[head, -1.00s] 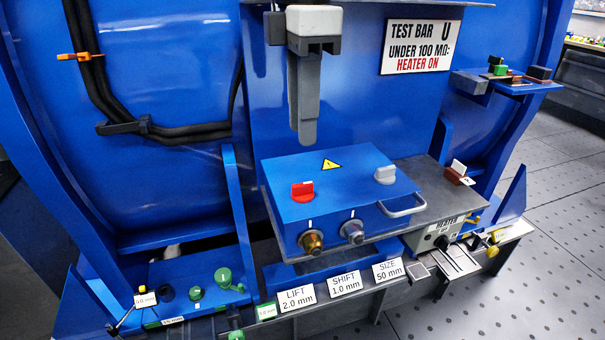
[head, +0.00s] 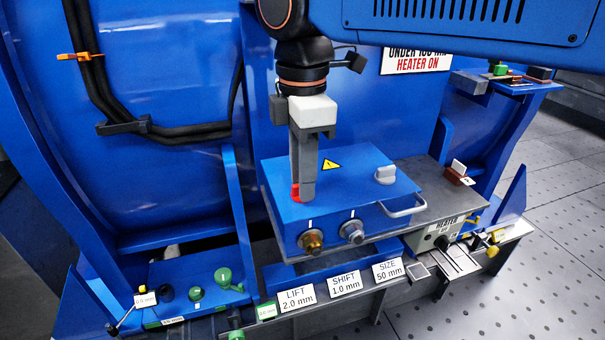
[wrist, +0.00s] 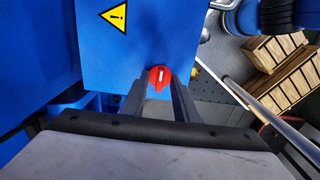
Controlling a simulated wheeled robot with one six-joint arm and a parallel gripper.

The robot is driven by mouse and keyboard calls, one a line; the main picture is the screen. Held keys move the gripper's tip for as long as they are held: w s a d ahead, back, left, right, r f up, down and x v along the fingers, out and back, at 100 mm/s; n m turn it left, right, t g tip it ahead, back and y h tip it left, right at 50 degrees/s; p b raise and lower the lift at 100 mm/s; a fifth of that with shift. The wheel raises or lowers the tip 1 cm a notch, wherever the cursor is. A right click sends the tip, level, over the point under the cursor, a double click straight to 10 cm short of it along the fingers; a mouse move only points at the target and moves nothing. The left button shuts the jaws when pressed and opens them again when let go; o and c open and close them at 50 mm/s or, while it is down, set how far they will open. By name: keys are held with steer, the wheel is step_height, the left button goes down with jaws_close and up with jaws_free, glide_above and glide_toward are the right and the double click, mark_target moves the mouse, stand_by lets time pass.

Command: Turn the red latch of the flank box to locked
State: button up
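The flank box (head: 345,207) is a blue box with a yellow warning sign on its top. Its red latch (head: 296,192) shows only as a sliver in the head view, mostly hidden behind my fingers. In the wrist view the round red latch (wrist: 160,78), with a white mark, lies between my fingertips. My gripper (head: 305,193) points down at the latch, low over the box top. In the wrist view my gripper (wrist: 159,88) has its two grey fingers apart, one on each side of the latch. I cannot tell whether they touch it.
A grey latch (head: 386,175) and a metal handle (head: 404,207) are at the box's right side. Two round connectors, one brass (head: 311,241) and one grey (head: 352,231), stick out of its front. A blue upright plate (head: 238,205) stands to the left.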

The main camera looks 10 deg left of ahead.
jaws_close()
steer(key=shift+m, duration=0.5)
steer(key=m, duration=0.6)
steer(key=shift+m, duration=0.3)
steer(key=m, duration=1)
steer(key=shift+m, duration=0.3)
